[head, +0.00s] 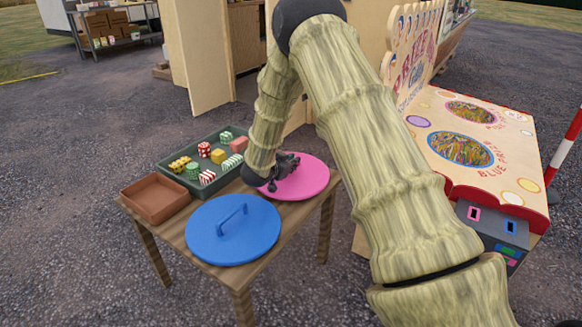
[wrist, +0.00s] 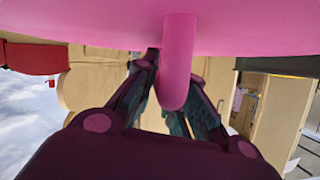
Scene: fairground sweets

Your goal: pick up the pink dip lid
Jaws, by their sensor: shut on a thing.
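The pink dip lid (head: 312,181) is a round pink disc at the right end of the small wooden table in the head view. In the wrist view its pink underside or face (wrist: 90,22) fills the top, and its loop handle (wrist: 176,70) sits between the fingers. My gripper (head: 287,165) is at the lid's left side in the head view, partly hiding it. In the wrist view my gripper (wrist: 172,108) is shut on the handle. I cannot tell whether the lid touches the table.
A blue lid (head: 252,240) with a raised handle lies at the table's front. A green tray (head: 176,158) of striped and coloured sweets and an empty brown tray (head: 137,203) stand at the left. A fairground booth counter (head: 440,170) stands to the right.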

